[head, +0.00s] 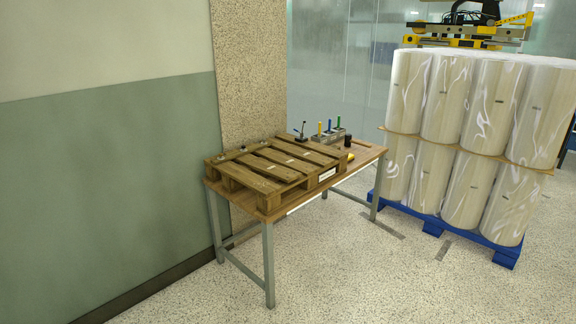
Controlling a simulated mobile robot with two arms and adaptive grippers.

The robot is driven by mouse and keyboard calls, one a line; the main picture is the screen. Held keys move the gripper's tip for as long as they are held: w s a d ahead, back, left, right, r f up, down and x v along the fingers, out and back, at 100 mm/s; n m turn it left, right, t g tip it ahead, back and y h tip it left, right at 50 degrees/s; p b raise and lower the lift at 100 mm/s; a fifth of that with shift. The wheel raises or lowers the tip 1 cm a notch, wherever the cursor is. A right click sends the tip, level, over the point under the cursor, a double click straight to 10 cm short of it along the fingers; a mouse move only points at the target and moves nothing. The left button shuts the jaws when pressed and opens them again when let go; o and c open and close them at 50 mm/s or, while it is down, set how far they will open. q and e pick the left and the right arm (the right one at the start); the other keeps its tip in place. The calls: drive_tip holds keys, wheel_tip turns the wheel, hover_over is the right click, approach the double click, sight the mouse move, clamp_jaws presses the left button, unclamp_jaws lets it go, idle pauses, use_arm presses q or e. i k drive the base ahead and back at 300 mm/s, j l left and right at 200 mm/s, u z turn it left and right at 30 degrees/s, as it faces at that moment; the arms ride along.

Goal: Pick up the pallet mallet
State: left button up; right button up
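A wooden table (377,152) with grey metal legs stands against the wall, some distance ahead. A wooden pallet (270,165) lies flat on its left part. I cannot clearly make out the pallet mallet; a small black upright object (348,140) and a small yellow object (350,156) are near the pallet's right end, too small to identify. Neither of my grippers shows in the head view.
A grey holder (330,136) with blue, green and yellow handles stands at the table's back. Wrapped rolls (484,100) are stacked on a blue pallet (433,226) at the right. The speckled floor (350,285) in front is clear. A green wall (110,190) bounds the left.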

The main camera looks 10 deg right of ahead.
sight(348, 139)
drive_tip(key=i+l+z, duration=0.65)
drive_tip(key=i+z, duration=0.8)
